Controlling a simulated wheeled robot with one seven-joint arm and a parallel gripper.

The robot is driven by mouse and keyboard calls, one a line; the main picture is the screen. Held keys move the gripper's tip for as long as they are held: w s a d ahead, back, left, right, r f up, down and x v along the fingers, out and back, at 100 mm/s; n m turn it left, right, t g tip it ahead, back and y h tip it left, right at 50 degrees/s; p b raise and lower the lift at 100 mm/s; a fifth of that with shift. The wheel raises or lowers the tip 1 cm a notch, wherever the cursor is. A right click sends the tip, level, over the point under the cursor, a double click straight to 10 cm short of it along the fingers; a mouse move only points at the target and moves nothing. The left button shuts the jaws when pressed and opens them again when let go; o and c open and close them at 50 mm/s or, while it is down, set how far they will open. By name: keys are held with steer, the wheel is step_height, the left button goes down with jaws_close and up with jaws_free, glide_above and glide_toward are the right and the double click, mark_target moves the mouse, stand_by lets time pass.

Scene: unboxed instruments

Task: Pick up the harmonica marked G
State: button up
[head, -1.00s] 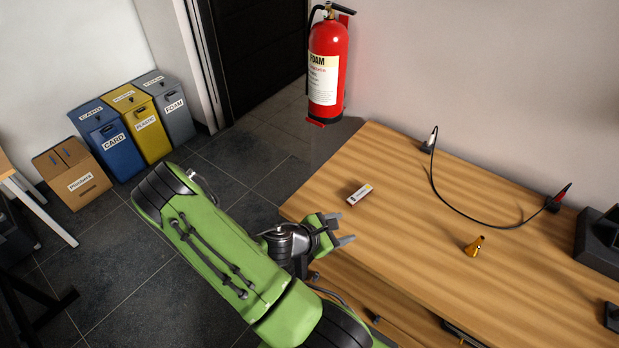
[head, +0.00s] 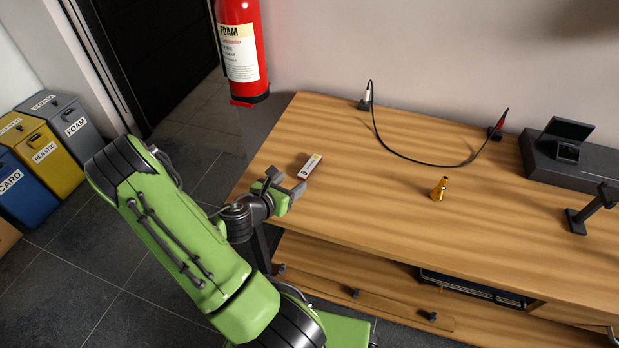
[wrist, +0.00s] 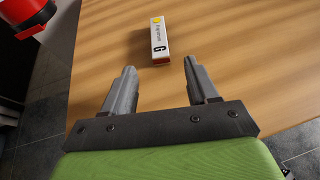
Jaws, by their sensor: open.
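A small white and red box marked G (wrist: 159,42), with a yellow spot near its far end, lies on the wooden table near its left edge. It also shows in the head view (head: 311,167). My gripper (wrist: 160,80) is open, with its two grey fingers apart and nothing between them. The box lies just beyond the fingertips, roughly in line with the gap. In the head view my gripper (head: 289,185) is at the table's left front edge, close to the near end of the box.
A brass mouthpiece-like piece (head: 439,189) stands on the table (head: 380,220) to the right. A black cable (head: 400,155) loops at the back. A dark case (head: 570,155) and a black stand (head: 590,210) are at the right. A fire extinguisher (head: 240,50) is beyond the left end.

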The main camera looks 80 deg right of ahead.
mark_target(306, 171)
steer(key=shift+s+d+f+b, duration=0.2)
steer(key=shift+d+f+b, duration=0.1)
steer(key=shift+d+b, duration=0.15)
steer(key=x, duration=0.7)
steer(key=shift+d+r+b, duration=0.25)
steer(key=shift+b, duration=0.05)
steer(key=c, duration=1.1)
